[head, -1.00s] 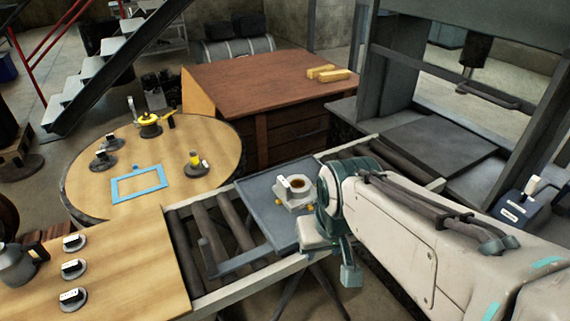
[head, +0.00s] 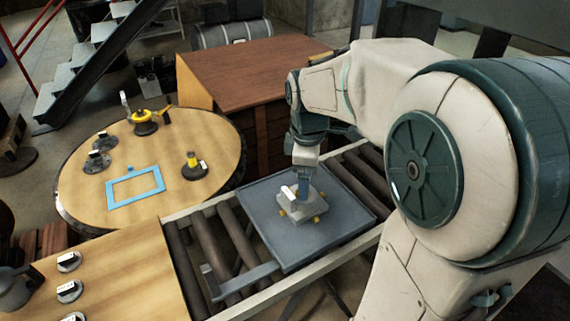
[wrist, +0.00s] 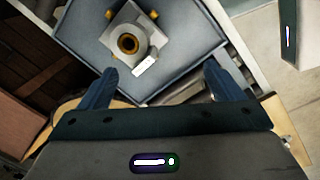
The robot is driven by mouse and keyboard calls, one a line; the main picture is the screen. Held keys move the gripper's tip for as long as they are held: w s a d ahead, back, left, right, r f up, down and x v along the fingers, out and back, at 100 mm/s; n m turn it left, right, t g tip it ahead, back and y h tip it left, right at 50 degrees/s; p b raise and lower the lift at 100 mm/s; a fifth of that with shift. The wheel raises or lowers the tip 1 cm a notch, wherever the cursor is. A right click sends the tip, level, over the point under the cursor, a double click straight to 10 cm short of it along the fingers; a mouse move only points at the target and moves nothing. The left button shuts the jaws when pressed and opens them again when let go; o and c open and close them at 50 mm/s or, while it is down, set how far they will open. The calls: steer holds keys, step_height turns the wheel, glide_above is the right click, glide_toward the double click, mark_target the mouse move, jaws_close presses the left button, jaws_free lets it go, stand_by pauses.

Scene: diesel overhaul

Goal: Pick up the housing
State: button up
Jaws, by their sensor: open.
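The housing (head: 301,207) is a light grey block on a square base with a brass-coloured ring in its bore, a white label and small brass-coloured pieces around its base. It sits on a dark grey tray (head: 350,208) on the roller conveyor. My gripper (head: 304,184) is above the housing in the head view and partly hides it. In the wrist view the housing (wrist: 128,42) lies beyond the fingertips, left of the middle between them. My gripper (wrist: 160,76) is open, with nothing between its two blue fingers.
A round wooden table (head: 215,135) at the left holds a blue frame (head: 136,187) and several small labelled parts. A brown desk (head: 235,72) stands behind the conveyor. Rollers (head: 236,235) lie left of the tray. A wooden bench (head: 120,265) is at the lower left.

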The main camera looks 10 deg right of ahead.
steer(key=w+d+f+n+g+p, duration=0.1)
steer(key=w+n+p, duration=0.1)
steer(key=w+n, duration=0.6)
steer(key=shift+y, duration=0.3)
step_height(320, 180, down, 8)
steer(key=shift+s+f, duration=0.1)
steer(key=shift+s+f+p, duration=0.15)
steer(key=shift+f+p, duration=0.5)
steer(key=shift+f, duration=2.1)
steer(key=c, duration=1.5)
steer(key=shift+r, duration=0.1)
steer(key=shift+c, duration=1.4)
